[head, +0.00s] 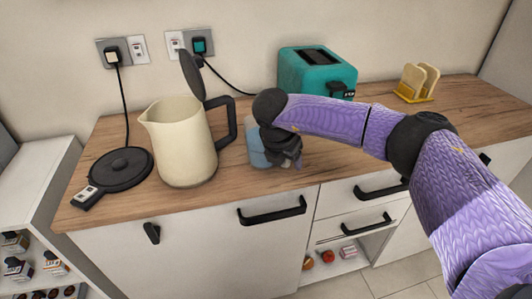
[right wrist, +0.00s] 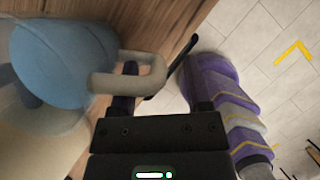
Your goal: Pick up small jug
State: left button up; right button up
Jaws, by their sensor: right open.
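The small jug (head: 256,150) is pale blue and stands on the wooden worktop, partly hidden behind my right gripper (head: 287,158). In the right wrist view the jug (right wrist: 62,48) is at the upper left, with a grey-beige loop handle (right wrist: 150,75) reaching toward my right gripper (right wrist: 165,88). The gripper is open at the handle. One finger shows partly behind the handle and the other is to its right. Whether either finger touches the handle cannot be told. My left gripper is in neither view.
A cream kettle (head: 180,140) with its lid raised stands just left of the jug. A black kettle base (head: 125,162) lies further left. A teal toaster (head: 315,72) stands behind, and a yellow toast rack (head: 416,82) is back right. Drawer handles (head: 272,211) stick out below the worktop's front edge.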

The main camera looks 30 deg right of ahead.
jog(key=shift+f, duration=0.3)
jog(key=shift+r, duration=0.1)
grip_shut()
dwell(1.1)
